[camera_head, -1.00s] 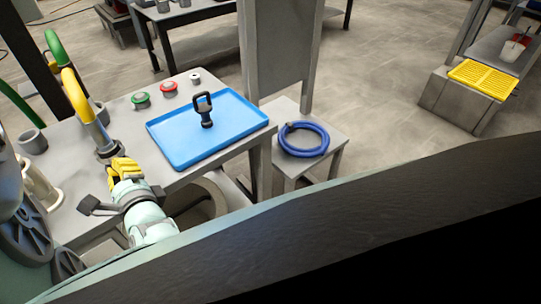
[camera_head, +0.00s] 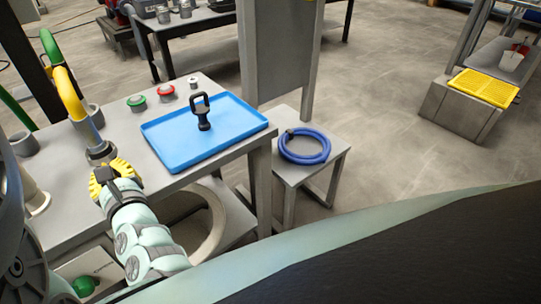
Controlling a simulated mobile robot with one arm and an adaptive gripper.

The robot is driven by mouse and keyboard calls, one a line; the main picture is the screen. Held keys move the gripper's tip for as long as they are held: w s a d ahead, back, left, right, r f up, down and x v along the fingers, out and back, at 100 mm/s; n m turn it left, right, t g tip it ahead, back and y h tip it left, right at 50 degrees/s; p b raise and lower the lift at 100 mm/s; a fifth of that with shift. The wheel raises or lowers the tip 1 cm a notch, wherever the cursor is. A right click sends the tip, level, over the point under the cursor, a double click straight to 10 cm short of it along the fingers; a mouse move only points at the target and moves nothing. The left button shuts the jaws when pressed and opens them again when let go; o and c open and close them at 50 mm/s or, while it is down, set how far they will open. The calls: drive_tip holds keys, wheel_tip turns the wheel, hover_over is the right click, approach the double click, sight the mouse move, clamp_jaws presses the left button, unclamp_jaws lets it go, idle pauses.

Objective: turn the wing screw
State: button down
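My gripper (camera_head: 104,174), with yellow fingers, is at the left over the grey table (camera_head: 70,215), right by the dark collar (camera_head: 100,152) at the foot of the yellow curved pipe (camera_head: 70,95). I cannot tell whether it touches the collar or whether its fingers are open or shut. I cannot make out a wing screw for certain; one at the collar would be hidden by my gripper. A black piece with a loop-shaped top (camera_head: 203,112) stands upright in the blue tray (camera_head: 180,150), apart from my gripper.
A green button (camera_head: 136,102) and a red button (camera_head: 166,92) sit behind the tray. A grey cup (camera_head: 25,144) stands at the left. A blue hose coil (camera_head: 305,147) lies on a small stool (camera_head: 290,175).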

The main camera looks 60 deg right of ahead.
drive_tip(key=shift+s+d+f+m, duration=0.1)
drive_tip(key=shift+f+m, duration=0.25)
drive_tip(key=shift+m, duration=0.05)
drive_tip(key=shift+s+d+f+m+g, duration=0.1)
drive_tip(key=shift+f+m+g, duration=0.35)
drive_tip(key=shift+m, duration=0.45)
drive_tip(key=shift+r+t, duration=0.25)
drive_tip(key=shift+r, duration=0.25)
drive_tip(key=c, duration=1.5)
unclamp_jaws()
drive_tip(key=o, duration=0.4)
